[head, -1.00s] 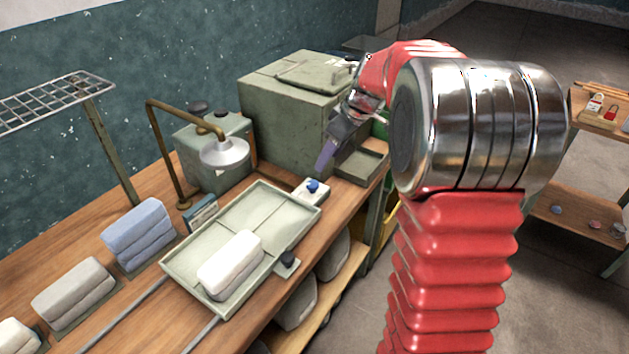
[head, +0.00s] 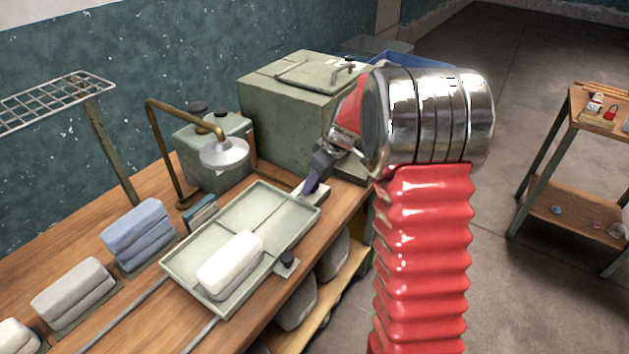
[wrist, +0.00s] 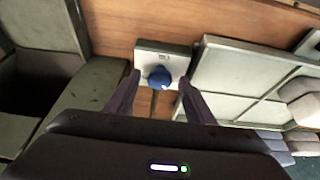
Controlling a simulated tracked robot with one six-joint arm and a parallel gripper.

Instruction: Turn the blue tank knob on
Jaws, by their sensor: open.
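The blue knob (wrist: 159,77) sits on a small white plate (wrist: 163,56) on the wooden bench, seen in the wrist view between my two fingers. My gripper (wrist: 158,84) is open, with one dark purple finger on each side of the knob and a gap showing on both sides. In the head view my gripper (head: 311,187) is low over the white plate (head: 310,197) at the tray's far right corner and hides the knob there. The knob's exact setting is hard to read.
A green tray (head: 182,267) holding a white folded bundle (head: 230,263) lies close beside the plate. A green metal box (head: 285,125) stands behind my gripper. A lamp-like spout (head: 224,150) and a blue folded stack (head: 138,233) stand further left.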

